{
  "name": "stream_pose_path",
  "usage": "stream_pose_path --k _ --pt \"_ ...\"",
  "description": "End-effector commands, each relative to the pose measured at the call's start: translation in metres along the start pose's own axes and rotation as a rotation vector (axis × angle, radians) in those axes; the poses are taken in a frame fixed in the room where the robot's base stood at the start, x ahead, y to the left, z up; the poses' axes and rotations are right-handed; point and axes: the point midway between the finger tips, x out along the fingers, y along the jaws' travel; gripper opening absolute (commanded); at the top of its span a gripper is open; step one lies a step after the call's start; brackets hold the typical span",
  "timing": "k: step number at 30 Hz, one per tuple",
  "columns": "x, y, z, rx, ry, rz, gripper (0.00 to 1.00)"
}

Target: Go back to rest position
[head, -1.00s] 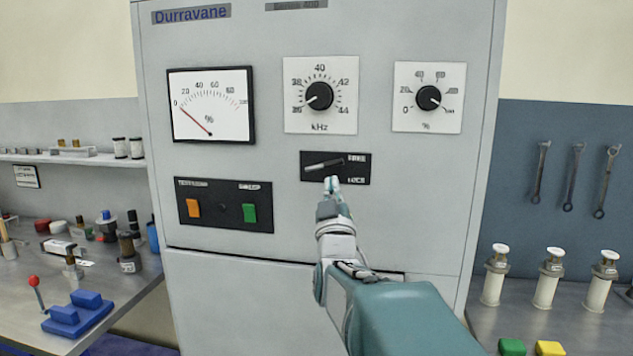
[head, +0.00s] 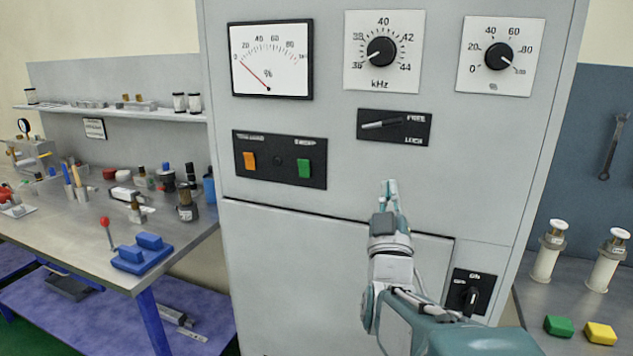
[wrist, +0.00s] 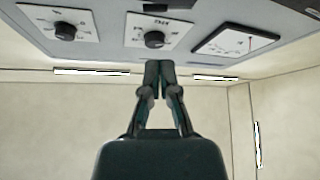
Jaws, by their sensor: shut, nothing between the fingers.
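My gripper (head: 389,192) is in front of the grey cabinet (head: 300,230), below the FREE/LOCK lever switch (head: 382,124). It is shut and empty, and its fingers point up toward the panel. In the wrist view the closed fingertips (wrist: 158,66) meet just below the panel edge, under the kHz dial (wrist: 155,38). The lever of the switch lies nearly level, and nothing touches it. I cannot tell how far the fingertips are from the cabinet face.
An analog meter (head: 270,60), a % dial (head: 498,57), orange (head: 249,160) and green (head: 305,168) buttons and a lower rotary switch (head: 467,295) are on the cabinet. Cluttered benches stand left (head: 80,235) and right (head: 535,290). The right one holds white insulators (head: 548,250).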

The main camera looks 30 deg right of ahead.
Motion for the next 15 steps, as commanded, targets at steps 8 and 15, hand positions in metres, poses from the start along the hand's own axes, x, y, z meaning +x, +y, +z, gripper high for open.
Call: stream_pose_path --k 8,15 --pt "-0.001 -0.001 -0.002 -0.003 0.001 0.0 0.0" --pt "-0.004 -0.017 -0.001 0.037 -0.056 -0.068 0.0"
